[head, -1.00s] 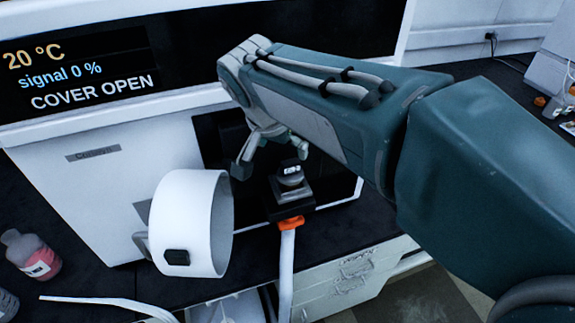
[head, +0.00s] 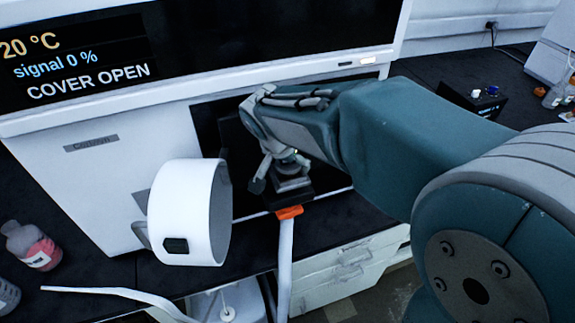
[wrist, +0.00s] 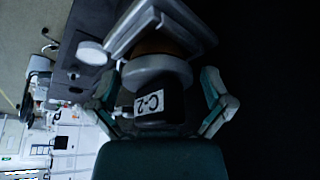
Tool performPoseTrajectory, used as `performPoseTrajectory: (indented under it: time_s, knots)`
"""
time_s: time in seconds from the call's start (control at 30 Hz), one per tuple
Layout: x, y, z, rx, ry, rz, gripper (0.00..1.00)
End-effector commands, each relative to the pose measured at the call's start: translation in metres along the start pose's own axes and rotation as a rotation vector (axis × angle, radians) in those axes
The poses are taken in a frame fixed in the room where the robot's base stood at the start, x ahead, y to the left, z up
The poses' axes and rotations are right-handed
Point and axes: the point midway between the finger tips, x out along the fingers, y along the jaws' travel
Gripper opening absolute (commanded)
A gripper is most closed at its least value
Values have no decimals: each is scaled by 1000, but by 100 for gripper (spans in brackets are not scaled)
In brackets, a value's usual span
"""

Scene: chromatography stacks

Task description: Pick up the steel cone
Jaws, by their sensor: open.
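The steel cone (wrist: 157,68) appears to be the grey round piece with a dark part bearing a "C-2" label, seen in the wrist view. In the head view it (head: 288,169) sits on a small dark stepped mount at the front of the white instrument, partly hidden by my gripper. My gripper (head: 272,176) is right at it. In the wrist view the open fingers (wrist: 162,100) stand on either side of the labelled part, with gaps visible. I cannot tell whether either finger touches it.
A white round cover (head: 178,212) stands swung open left of the mount. The instrument screen (head: 85,67) reads "COVER OPEN". An orange fitting (head: 289,212) and white tube hang below the mount. A bottle with red liquid (head: 33,245) stands at left. The instrument's front wall is close behind my gripper.

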Motion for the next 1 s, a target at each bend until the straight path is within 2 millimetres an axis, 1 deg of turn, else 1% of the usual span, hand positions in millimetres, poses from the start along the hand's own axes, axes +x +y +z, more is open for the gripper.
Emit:
performPoseTrajectory:
  time_s: [0.1, 0.13, 0.17, 0.2, 0.27, 0.3, 0.6, 0.73, 0.87, 0.97, 1.0]
  knots:
    - [0, 0, 0, 0, 0, 0, 100]
    - [0, 0, 0, 0, 0, 0, 96]
    - [0, 0, 0, 0, 0, 0, 82]
    - [0, 0, 0, 0, 0, 0, 64]
    - [0, 0, 0, 0, 0, 0, 38]
    - [0, -1, 0, 0, 0, 0, 20]
    - [0, -1, 1, 0, -1, 1, 20]
    - [-4, -1, -1, 0, 0, 1, 20]
    - [-17, -1, -7, 2, 1, -2, 20]
    - [-31, -1, -12, 1, 2, -2, 20]
    - [-39, 0, -9, -1, 2, -3, 20]
